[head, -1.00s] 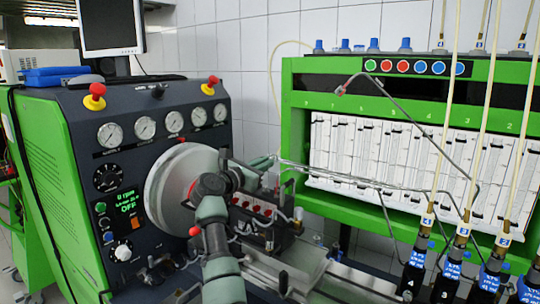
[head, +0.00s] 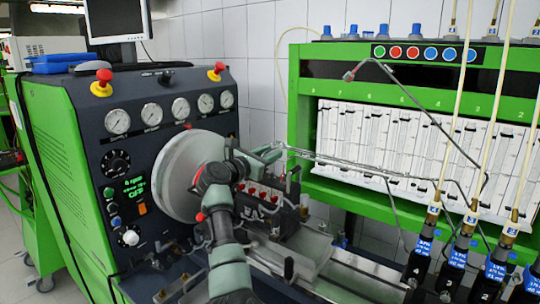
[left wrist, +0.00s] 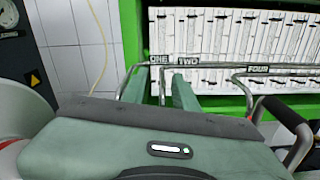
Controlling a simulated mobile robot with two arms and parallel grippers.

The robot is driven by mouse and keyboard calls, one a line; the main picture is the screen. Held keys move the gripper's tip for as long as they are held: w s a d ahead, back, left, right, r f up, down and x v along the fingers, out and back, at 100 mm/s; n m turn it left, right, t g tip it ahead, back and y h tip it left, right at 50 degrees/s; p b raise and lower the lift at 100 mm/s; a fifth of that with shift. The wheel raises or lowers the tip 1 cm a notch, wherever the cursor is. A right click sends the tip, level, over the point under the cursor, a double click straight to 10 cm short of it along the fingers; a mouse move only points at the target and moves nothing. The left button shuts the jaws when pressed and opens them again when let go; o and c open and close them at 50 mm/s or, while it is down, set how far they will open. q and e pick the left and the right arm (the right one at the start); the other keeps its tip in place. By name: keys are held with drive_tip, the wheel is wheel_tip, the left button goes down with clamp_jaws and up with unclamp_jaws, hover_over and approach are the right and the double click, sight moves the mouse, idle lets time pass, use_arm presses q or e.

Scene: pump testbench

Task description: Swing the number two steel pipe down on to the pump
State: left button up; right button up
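The number two steel pipe, with its "TWO" tag (left wrist: 187,60), shows in the left wrist view just beyond my fingertips, beside the "ONE" tag (left wrist: 160,58). My left gripper (left wrist: 158,88) is open, its two green fingers apart with thin bent pipe ends around and between them. I cannot tell which pipe end belongs to which tag. In the head view my left gripper (head: 268,153) is at the left end of the steel pipe bundle, above the pump (head: 264,198) with red fittings. The pipes overlap there, so number two cannot be singled out. My right gripper is out of view.
The "FOUR" pipe tag (left wrist: 258,69) is to the right. A black handle (left wrist: 283,117) stands right of my fingers. The large grey disc (head: 180,178) is close to my arm. Black injectors (head: 455,262) with blue labels stand at front right. A green frame (head: 412,205) backs the pipes.

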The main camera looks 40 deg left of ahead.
use_arm(q)
drive_tip(key=shift+r, duration=0.1)
drive_tip(key=s+p, duration=0.3)
drive_tip(key=s, duration=0.3)
drive_tip(key=shift+s+a+r+p, duration=0.1)
drive_tip(key=shift+s+a+p, duration=0.05)
drive_tip(key=shift+s+p, duration=0.25)
drive_tip(key=shift+s+f, duration=0.2)
drive_tip(key=shift+s, duration=0.3)
